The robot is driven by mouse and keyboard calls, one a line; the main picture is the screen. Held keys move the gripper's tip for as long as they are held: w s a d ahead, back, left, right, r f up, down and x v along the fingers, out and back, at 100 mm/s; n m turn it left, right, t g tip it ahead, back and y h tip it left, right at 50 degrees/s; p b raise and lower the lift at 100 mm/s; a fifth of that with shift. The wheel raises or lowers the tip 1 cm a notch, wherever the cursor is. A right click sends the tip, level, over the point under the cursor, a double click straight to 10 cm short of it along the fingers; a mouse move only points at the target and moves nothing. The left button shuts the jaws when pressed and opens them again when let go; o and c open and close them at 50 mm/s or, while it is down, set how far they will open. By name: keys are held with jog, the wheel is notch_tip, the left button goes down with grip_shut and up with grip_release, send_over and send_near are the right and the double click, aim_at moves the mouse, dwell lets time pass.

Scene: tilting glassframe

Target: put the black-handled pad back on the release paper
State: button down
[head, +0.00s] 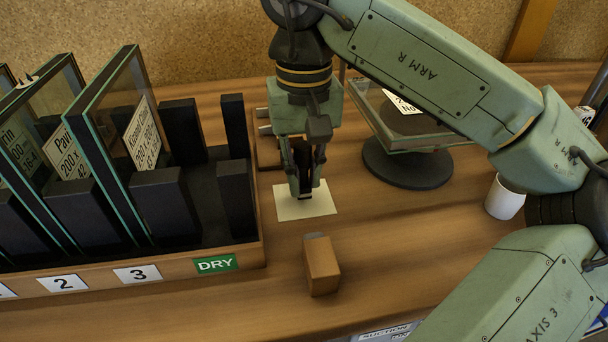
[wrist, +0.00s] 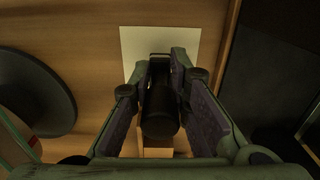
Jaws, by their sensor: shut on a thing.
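My gripper (head: 306,184) points down and is shut on the black handle of the pad (head: 302,165). The handle also shows between the fingers in the wrist view (wrist: 160,108). The release paper (head: 322,206) is a cream square lying flat on the wooden bench. In the head view the pad and fingertips are over the paper's back part; I cannot tell whether the pad touches it. In the wrist view the paper (wrist: 145,38) shows beyond the fingertips. The pad's underside is hidden.
A wooden block (head: 321,265) with a grey end stands in front of the paper. The rack with a green DRY label (head: 215,264) holds glass panes at left. A round black stand (head: 407,170) bears a glass frame at right, near a white cup (head: 504,200).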

jog(key=shift+f, duration=0.5)
jog(key=shift+f, duration=0.2)
jog(key=c, duration=1.5)
grip_release()
notch_tip(320, 180, up, 12)
jog(key=shift+r+p, duration=0.2)
jog(key=shift+p, duration=0.55)
